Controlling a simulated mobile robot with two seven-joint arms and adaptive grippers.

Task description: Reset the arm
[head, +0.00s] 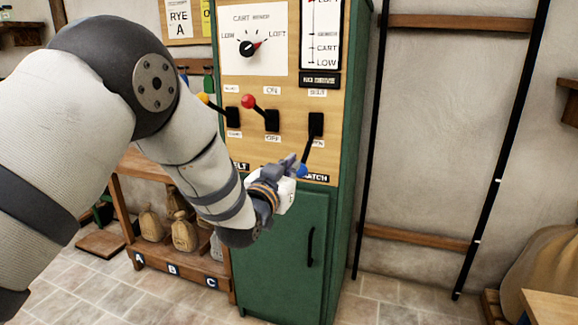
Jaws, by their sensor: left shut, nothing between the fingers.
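My left arm comes in from the left and crosses in front of the control cabinet. My left gripper (292,168) is shut and empty. Its fingertips are close to the blue knob (302,171) of the rightmost lever (309,146), which points down; I cannot tell whether they touch. The cabinet's wooden panel (345,95) also carries a red-knobbed lever (258,107) pointing up and left, and a yellow-knobbed lever (215,105) partly behind my arm. A dial (249,47) labelled for the cart sits above them. My right gripper is not in view.
The green cabinet door (280,250) has a black handle (310,247). A shelf (180,262) with sacks (184,233) and labels A, B, C stands left of it. A wooden-runged frame (440,22) is on the right wall, with a large sack (545,270) at far right. Tiled floor lies between.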

